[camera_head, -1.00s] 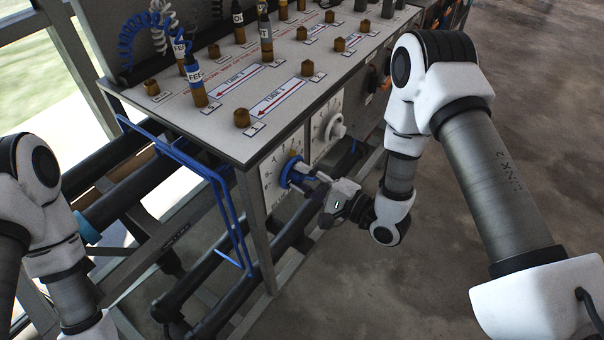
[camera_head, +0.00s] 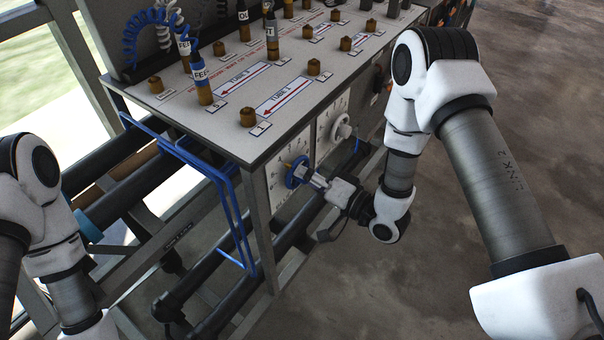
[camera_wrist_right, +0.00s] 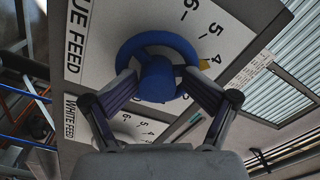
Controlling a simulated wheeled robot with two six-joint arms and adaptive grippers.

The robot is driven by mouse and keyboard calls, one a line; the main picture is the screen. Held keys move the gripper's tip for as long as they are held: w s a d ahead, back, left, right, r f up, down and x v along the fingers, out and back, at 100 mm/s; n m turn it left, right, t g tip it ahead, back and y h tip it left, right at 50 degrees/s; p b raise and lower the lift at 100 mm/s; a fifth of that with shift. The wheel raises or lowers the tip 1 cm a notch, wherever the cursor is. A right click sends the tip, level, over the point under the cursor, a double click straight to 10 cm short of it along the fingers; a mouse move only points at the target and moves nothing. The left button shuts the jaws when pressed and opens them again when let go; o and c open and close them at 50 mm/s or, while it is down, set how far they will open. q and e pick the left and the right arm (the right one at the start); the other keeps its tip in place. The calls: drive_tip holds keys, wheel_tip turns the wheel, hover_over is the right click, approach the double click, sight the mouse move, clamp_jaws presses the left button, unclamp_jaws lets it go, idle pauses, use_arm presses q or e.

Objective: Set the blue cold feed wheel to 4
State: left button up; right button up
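The blue cold feed wheel (camera_head: 297,172) is on a white numbered dial plate (camera_head: 276,187) on the bench's front. My right gripper (camera_head: 308,177) is at the wheel. In the wrist view the fingers of my right gripper (camera_wrist_right: 158,82) stand on either side of the hub, seemingly with narrow gaps. My left gripper is out of view; only its arm shows.
A second dial with a white wheel (camera_head: 343,131) is to the right of the blue one. The bench top (camera_head: 232,135) overhangs the dials and carries brown posts and labelled plugs. Blue tubing (camera_head: 228,200) and dark pipes lie left and below. Open floor (camera_head: 480,270) is at right.

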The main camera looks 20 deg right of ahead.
drive_tip(key=shift+s+d+f, duration=0.1)
drive_tip(key=shift+s+d, duration=0.15)
drive_tip(key=p+v, duration=0.2)
drive_tip(key=v, duration=0.5)
idle(0.3)
drive_tip(key=v, duration=1.2)
